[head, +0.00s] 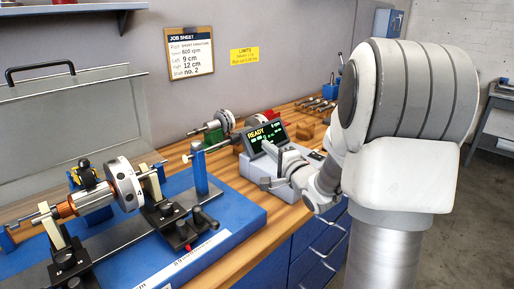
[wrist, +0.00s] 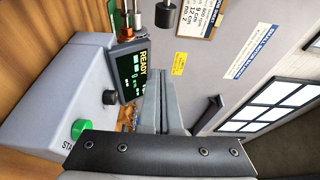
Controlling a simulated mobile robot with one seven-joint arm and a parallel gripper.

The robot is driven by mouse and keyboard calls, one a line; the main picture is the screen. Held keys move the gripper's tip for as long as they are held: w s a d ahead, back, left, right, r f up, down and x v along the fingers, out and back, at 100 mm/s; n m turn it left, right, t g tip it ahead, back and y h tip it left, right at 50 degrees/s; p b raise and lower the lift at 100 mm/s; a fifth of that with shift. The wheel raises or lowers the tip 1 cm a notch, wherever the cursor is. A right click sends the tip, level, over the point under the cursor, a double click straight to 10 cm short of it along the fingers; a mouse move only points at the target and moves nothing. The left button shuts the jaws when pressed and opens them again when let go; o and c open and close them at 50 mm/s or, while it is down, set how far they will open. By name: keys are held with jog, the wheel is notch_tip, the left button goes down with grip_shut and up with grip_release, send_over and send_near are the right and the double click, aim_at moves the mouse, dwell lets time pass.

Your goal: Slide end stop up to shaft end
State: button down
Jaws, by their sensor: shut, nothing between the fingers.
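The end stop (head: 199,171) is a blue post on the right part of the blue machine base in the head view, with a horizontal steel pin through its top. The rotor (head: 125,183) lies on its supports to the left. Its steel shaft end (head: 159,171) points toward the post, with a gap between the shaft end and the pin. My gripper (head: 268,149) is shut and empty, right of the end stop and apart from it, by the grey control box. In the wrist view its fingers (wrist: 162,76) are together beside the display.
The control box (wrist: 70,75) has a lit READY display (wrist: 132,73) and a green start button (wrist: 78,129), close to my gripper. A raised clear cover (head: 70,115) stands behind the rotor. Spare rotors (head: 225,120) and tools lie at the bench's back. A job sheet (head: 190,52) hangs on the wall.

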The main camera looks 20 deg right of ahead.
jog(key=w+a+b, duration=0.2)
jog(key=w+a, duration=0.2)
jog(key=w, duration=0.3)
jog(key=shift+a, duration=0.15)
dwell(0.3)
jog(key=s+a+b, duration=0.1)
jog(key=s+a, duration=0.1)
jog(key=a, duration=0.5)
jog(key=shift+s+b, duration=0.4)
jog(key=shift+w+d, duration=0.1)
